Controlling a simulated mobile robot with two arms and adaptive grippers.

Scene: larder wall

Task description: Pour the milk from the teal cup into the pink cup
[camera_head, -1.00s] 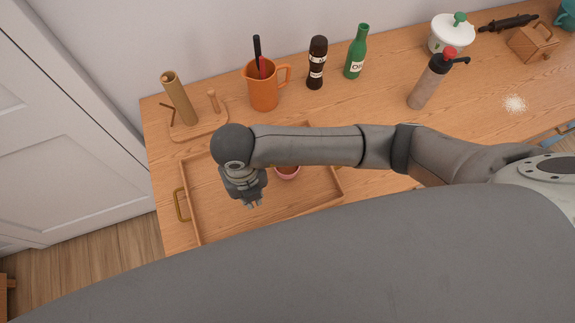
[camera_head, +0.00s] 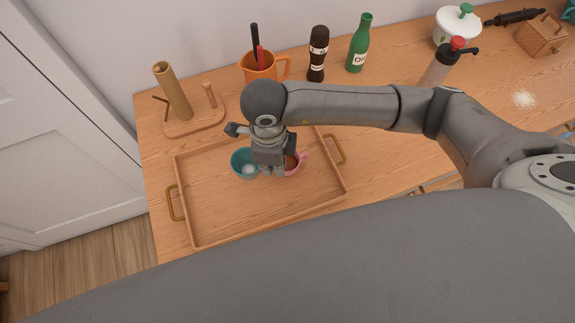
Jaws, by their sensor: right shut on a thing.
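The teal cup (camera_head: 241,161) shows at the left of my right gripper (camera_head: 270,173), with some white milk visible inside it. The right gripper points down over the tray and is shut on the teal cup at its right side; the hand hides the grip itself. The pink cup (camera_head: 300,161) is just right of the gripper, partly hidden by it, with something brown inside. The two cups are close together, with the gripper between them. I cannot tell how far the teal cup tilts. My left gripper is not in view.
The wooden tray (camera_head: 206,235) has brass handles and free room at its front. Behind it stand a wooden holder (camera_head: 171,93), an orange mug (camera_head: 257,67), a dark grinder (camera_head: 318,54) and a green bottle (camera_head: 360,43). A pump bottle (camera_head: 437,70) is farther right.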

